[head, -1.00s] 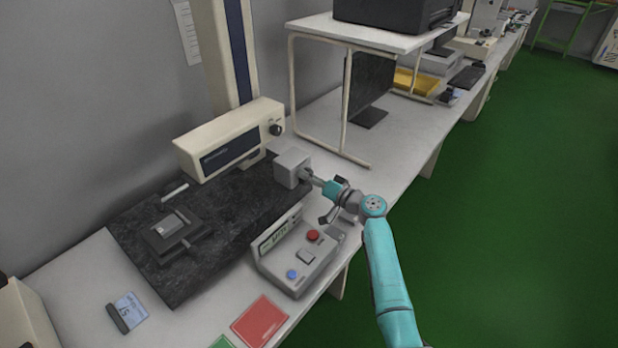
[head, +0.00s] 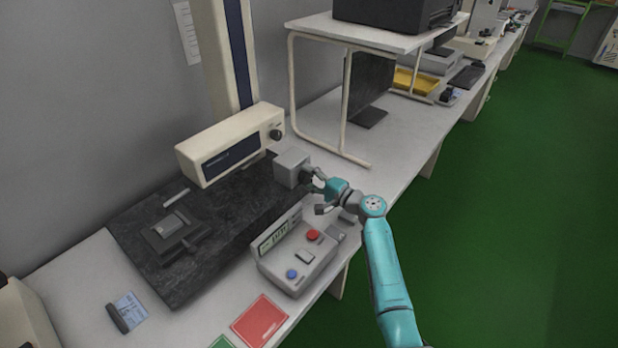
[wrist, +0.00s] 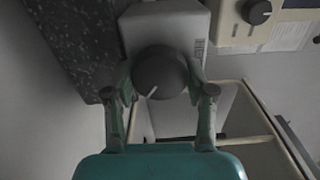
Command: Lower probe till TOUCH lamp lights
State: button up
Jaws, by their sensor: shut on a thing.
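A cream measuring head (head: 230,147) with a dark front hangs on a tall column over a dark stone plate (head: 225,245). A thin pale bar, apparently the probe (head: 176,198), shows below the head's left end, above a dark fixture (head: 172,238) holding a grey block. I cannot tell whether the bar touches it. A grey box (head: 292,167) carries a dark round knob (wrist: 160,72) with a white line. My gripper (head: 318,182) is shut on this knob, a finger on each side in the wrist view. No lit TOUCH lamp can be made out.
A grey control box (head: 298,255) with a small display, red and blue buttons stands below my gripper. A red card (head: 260,320) lies in front. A white-topped raised stand (head: 365,33) with a monitor under it stands behind to the right.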

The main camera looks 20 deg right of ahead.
jog(key=shift+m, duration=0.4)
jog(key=o, duration=1.2)
jog(key=shift+c, duration=0.2)
jog(key=shift+s+d, duration=0.1)
jog(key=v, duration=1.1)
jog(key=shift+s+d, duration=0.2)
jog(key=shift+s, duration=0.1)
